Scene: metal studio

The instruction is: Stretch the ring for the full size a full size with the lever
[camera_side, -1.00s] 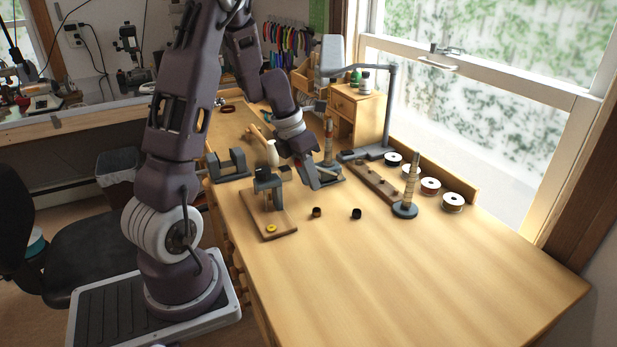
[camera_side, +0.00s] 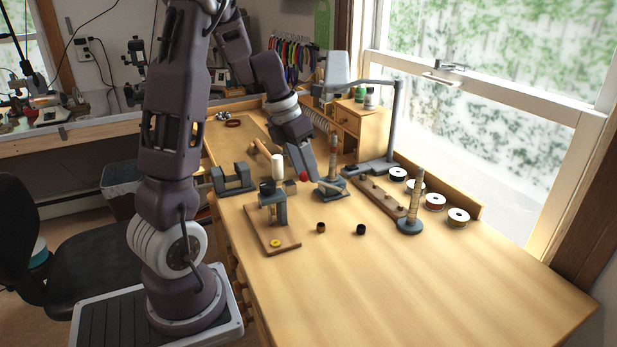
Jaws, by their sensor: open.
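A tapered upright post (camera_side: 333,158) stands on a small grey base (camera_side: 340,183) in the middle of the bench, and looks like the ring stretcher. A red ball (camera_side: 303,177), possibly the lever's knob, shows just left of the post. My gripper (camera_side: 303,165) is open, its fingers pointing down just above and beside the red ball. I cannot tell whether they touch it. No ring can be made out on the post; it is too small at this distance.
A wooden board (camera_side: 284,247) with a grey press (camera_side: 270,205) and yellow disc (camera_side: 275,243) stands in front. Two small dark cylinders, one (camera_side: 321,228) left of the other (camera_side: 361,229), lie nearby. A second post (camera_side: 414,200) and several spools (camera_side: 434,202) stand right. The front right is clear.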

